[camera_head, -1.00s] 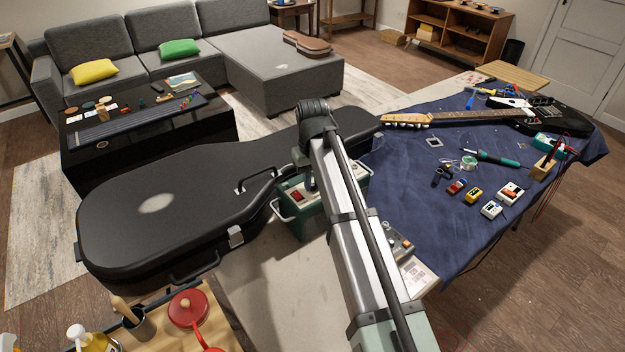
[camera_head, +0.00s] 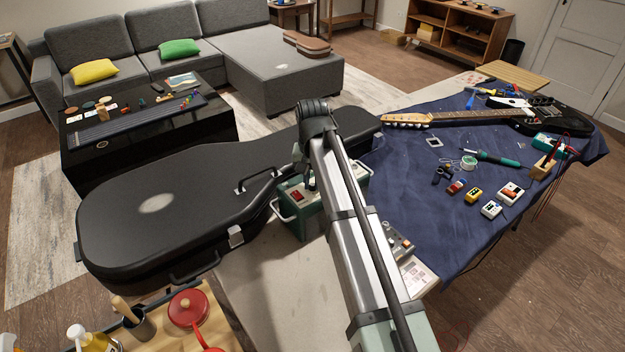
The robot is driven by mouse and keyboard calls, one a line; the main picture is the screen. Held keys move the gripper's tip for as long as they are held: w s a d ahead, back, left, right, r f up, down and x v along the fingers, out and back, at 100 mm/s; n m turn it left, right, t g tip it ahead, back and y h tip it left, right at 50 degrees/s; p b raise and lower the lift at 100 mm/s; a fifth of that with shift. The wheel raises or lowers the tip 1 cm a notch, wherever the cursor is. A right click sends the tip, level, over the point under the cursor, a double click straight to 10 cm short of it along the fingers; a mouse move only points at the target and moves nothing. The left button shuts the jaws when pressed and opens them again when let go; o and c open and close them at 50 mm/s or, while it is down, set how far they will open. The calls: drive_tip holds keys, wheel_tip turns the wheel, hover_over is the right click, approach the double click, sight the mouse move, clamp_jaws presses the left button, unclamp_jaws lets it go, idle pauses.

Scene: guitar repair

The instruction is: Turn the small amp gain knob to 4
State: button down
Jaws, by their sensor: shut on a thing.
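A small green box with metal side handles, which looks like the small amp (camera_head: 291,222), stands on the pale table beside the guitar case. A red switch (camera_head: 297,196) shows on its top. My arm comes from the lower right and bends down over the box.
A large black guitar case (camera_head: 160,205) lies close on the left. A blue cloth (camera_head: 410,175) on the right carries a guitar (camera_head: 540,118), several pedals and tools. A grey device with knobs (camera_head: 398,240) sits partly behind my arm.

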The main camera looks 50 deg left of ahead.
sight(312, 184)
drive_tip(key=shift+m, duration=0.4)
drive_tip(key=c, duration=1)
unclamp_jaws()
drive_tip(key=shift+c, duration=0.2)
drive_tip(key=shift+r, duration=0.15)
wheel_tip(312, 184, up, 14)
drive_tip(key=shift+f, duration=0.25)
